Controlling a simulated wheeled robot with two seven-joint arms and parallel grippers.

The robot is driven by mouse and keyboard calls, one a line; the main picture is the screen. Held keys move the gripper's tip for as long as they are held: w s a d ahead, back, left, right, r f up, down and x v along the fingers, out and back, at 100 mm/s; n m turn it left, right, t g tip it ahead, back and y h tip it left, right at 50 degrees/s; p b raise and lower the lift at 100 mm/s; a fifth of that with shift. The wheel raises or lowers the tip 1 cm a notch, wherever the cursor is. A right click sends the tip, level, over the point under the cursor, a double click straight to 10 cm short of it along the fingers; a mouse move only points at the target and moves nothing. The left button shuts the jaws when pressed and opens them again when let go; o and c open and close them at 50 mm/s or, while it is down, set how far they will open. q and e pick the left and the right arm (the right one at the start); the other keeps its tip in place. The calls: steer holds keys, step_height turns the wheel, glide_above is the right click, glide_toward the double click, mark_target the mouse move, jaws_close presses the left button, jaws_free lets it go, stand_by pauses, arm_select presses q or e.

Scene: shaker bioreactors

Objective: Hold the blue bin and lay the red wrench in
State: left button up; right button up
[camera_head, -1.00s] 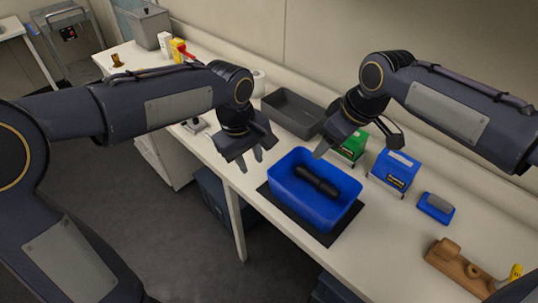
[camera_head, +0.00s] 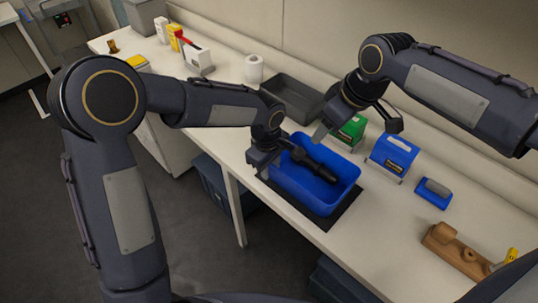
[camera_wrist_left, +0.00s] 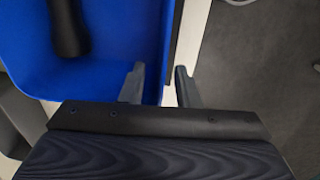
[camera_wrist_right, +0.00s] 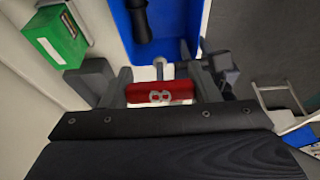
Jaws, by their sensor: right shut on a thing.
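The blue bin (camera_head: 338,202) stands on a dark mat on the bench, with a black cylindrical object (camera_head: 325,170) inside. My left gripper (camera_head: 262,164) is at the bin's left rim. In the left wrist view its fingers (camera_wrist_left: 160,88) are apart, one over the bin's inside (camera_wrist_left: 110,50) and one outside the wall. My right gripper (camera_head: 355,125) is above the bench behind the bin. In the right wrist view it is shut on the red wrench (camera_wrist_right: 150,93), which has a white mark; the bin (camera_wrist_right: 172,48) lies beyond. The wrench is hidden in the head view.
Behind the bin are a grey tray (camera_head: 290,92), a green box (camera_head: 350,130) and a blue box (camera_head: 392,155). A blue-and-grey block (camera_head: 434,192) and a wooden tool (camera_head: 455,250) lie to the right. A white roll (camera_head: 253,68) stands behind left.

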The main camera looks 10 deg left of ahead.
arm_select(q)
steer(key=shift+f, duration=0.75)
steer(key=shift+c, duration=0.4)
jaws_close()
